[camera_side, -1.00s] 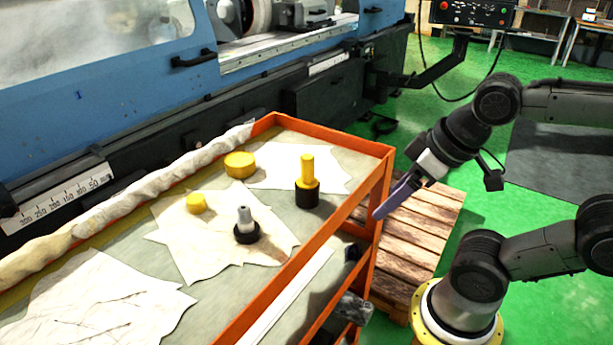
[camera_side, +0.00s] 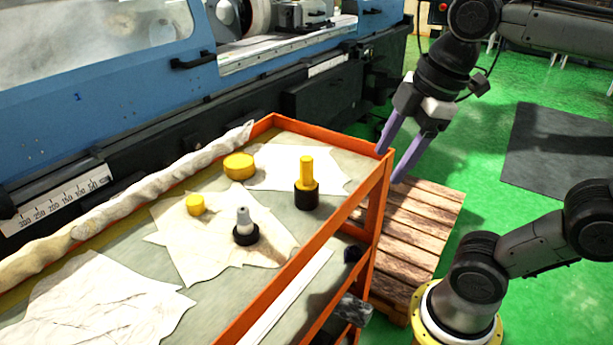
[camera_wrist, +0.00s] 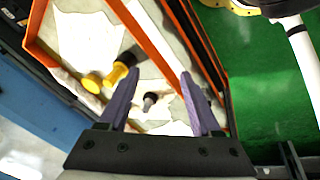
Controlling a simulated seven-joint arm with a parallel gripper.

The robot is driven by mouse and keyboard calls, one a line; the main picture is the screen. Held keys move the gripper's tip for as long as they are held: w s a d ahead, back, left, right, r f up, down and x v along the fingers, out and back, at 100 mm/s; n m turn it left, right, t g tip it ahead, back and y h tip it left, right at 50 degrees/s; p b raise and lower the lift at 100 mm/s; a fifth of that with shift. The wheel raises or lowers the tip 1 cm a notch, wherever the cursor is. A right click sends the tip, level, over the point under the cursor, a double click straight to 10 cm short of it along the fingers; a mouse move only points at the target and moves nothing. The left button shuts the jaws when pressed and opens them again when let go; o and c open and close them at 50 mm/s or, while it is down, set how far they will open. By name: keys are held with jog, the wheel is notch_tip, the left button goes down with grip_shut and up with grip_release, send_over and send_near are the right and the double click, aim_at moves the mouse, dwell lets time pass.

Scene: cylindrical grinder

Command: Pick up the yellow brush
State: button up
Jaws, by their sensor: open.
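The yellow brush (camera_side: 306,174) stands upright on the orange cart's top, with its yellow handle up and its black base (camera_side: 307,197) down. In the wrist view the brush (camera_wrist: 116,74) lies just left of my left finger's tip. My gripper (camera_side: 390,166) is open and empty, its purple fingers pointing down at the cart's right edge, to the right of the brush and apart from it. The gripper also shows in the wrist view (camera_wrist: 159,73), with a wide gap between the fingers.
The orange cart (camera_side: 376,185) has a raised rim. A grey-handled brush (camera_side: 244,222), a large yellow disc (camera_side: 239,165) and a small yellow cylinder (camera_side: 195,204) stand on it, among white cloths. The blue grinder (camera_side: 110,90) is behind. A wooden pallet (camera_side: 425,230) lies right of the cart.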

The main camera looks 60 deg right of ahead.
jog(key=w+r+n+g, duration=0.2)
jog(key=w+r+n, duration=0.4)
jog(key=w+r, duration=0.1)
jog(key=n+g, duration=0.2)
send_over(306, 157)
jog(key=f, duration=0.9)
jog(key=shift+s+a+f, duration=0.15)
jog(key=shift+s+a, duration=0.1)
jog(key=shift+s, duration=0.15)
jog(key=shift+w+d+f, duration=0.1)
jog(key=shift+w+f, duration=0.05)
jog(key=shift+f, duration=1.3)
jog(key=shift+w+d+f, duration=0.1)
jog(key=shift+w+f, duration=0.05)
jog(key=shift+f, duration=1.25)
jog(key=shift+c, duration=0.3)
grip_shut()
